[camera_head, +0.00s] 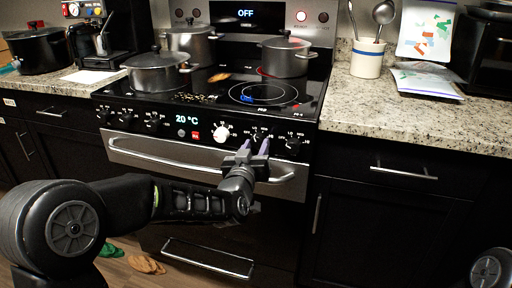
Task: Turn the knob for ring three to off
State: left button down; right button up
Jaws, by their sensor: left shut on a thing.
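The black stove (200,100) has a row of knobs along its front panel. My left gripper (255,146) is at the panel, its purple-tipped fingers shut on a black knob (259,134) right of the white knob (221,133). The fingers partly hide this knob, and its pointer cannot be read. Another black knob (292,145) is to its right, and several more are at the left end. Ring numbers are too small to read. My right gripper is out of view; only part of my right arm shows at the bottom right.
Pots (157,72) stand on the cooktop, and a red ring glows around the base of the back-right pot (286,56). The oven handle (200,170) runs just below the knobs. A utensil crock (367,58) stands on the right counter (400,115), whose front is clear.

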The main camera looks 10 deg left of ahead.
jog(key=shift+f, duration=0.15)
pick_arm(q)
jog(key=shift+f+n+b, duration=0.1)
jog(key=shift+n+b, duration=0.6)
jog(key=shift+b, duration=0.1)
jog(key=n+b, duration=0.2)
jog(key=n, duration=0.1)
jog(key=shift+b, duration=0.4)
jog(key=n+b, duration=0.2)
jog(key=n, duration=0.1)
jog(key=shift+r+n+g+b, duration=0.2)
jog(key=shift+n+g+b, duration=0.1)
jog(key=shift+n+b, duration=0.45)
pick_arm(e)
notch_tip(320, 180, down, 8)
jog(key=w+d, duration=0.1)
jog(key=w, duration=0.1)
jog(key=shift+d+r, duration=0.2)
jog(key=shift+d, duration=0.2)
pick_arm(q)
jog(key=c, duration=0.9)
grip_release()
